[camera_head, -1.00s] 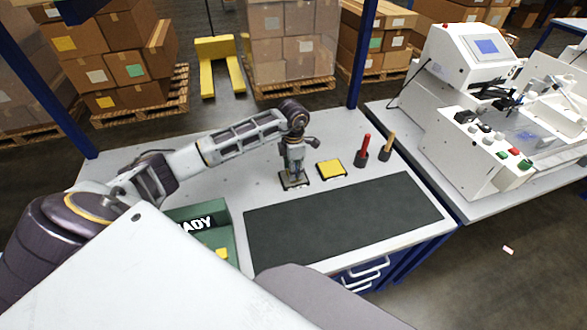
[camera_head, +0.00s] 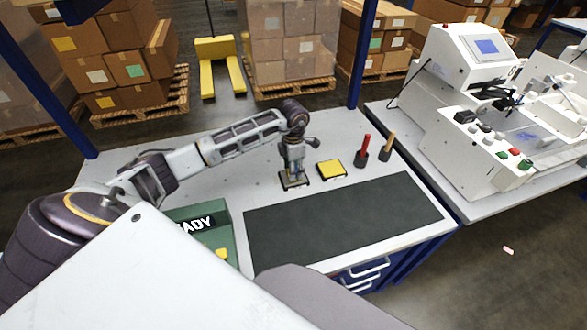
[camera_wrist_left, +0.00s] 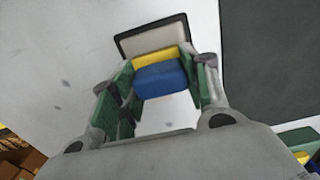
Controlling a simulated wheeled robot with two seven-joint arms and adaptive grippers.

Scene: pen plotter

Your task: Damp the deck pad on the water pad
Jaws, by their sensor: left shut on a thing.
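My left gripper (camera_head: 292,172) points down over the water pad, a pale pad in a black-rimmed square tray (camera_head: 284,186), on the grey bench top. In the left wrist view the gripper (camera_wrist_left: 166,70) is shut on the deck pad (camera_wrist_left: 162,82), a small block with a blue part and a yellow part, between its green-lined fingers. The water pad (camera_wrist_left: 150,38) shows just beyond the block there, partly covered by it. I cannot tell whether block and pad touch. In the head view the fingers mostly hide the block. My right gripper is not in view.
A yellow pad in a black tray (camera_head: 331,169) lies just right of the gripper. Red-handled (camera_head: 365,146) and wooden-handled (camera_head: 389,142) tools stand in dark cups. A dark mat (camera_head: 345,218) covers the front.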

